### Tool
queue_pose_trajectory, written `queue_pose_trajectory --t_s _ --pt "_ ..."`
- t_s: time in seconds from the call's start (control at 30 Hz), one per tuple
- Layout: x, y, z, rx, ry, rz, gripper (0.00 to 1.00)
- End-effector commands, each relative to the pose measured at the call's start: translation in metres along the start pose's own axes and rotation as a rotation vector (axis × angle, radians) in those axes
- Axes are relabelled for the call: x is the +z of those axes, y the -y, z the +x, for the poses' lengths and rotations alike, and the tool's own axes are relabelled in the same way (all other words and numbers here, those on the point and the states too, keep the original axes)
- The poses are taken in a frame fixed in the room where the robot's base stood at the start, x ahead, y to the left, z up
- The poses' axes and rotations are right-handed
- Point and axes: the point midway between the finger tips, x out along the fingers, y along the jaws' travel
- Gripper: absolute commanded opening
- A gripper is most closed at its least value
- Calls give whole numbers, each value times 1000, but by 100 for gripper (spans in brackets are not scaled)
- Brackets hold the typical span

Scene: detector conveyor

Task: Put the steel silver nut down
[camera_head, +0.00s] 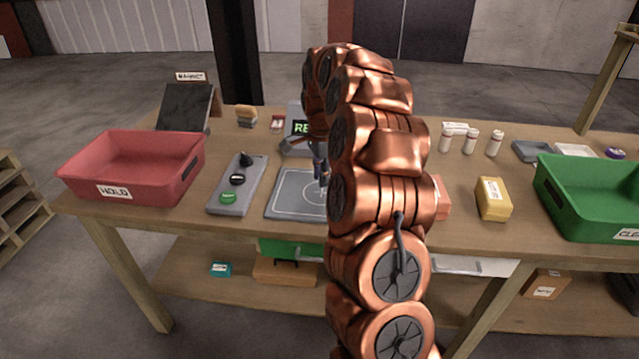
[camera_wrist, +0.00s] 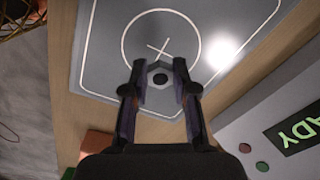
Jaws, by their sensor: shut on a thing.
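In the head view my gripper (camera_head: 321,176) is small and partly hidden by my arm above the same plate (camera_head: 290,204); the nut cannot be made out there.
A display unit reading READY (camera_wrist: 296,130) stands close to the plate. Left are a control panel with a green button (camera_head: 222,200) and a red HOLD bin (camera_head: 85,182). Right are a yellow box (camera_head: 493,200), white bottles (camera_head: 470,142) and a green bin (camera_head: 570,205).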

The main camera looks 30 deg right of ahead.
Motion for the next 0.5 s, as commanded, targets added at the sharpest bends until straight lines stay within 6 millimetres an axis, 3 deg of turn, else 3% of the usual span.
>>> queue_pose_trajectory --t_s 0.33,0.5 --pt "3 1 32 5 1 -1 0" --pt "2 2 36 1 0 -1 0"
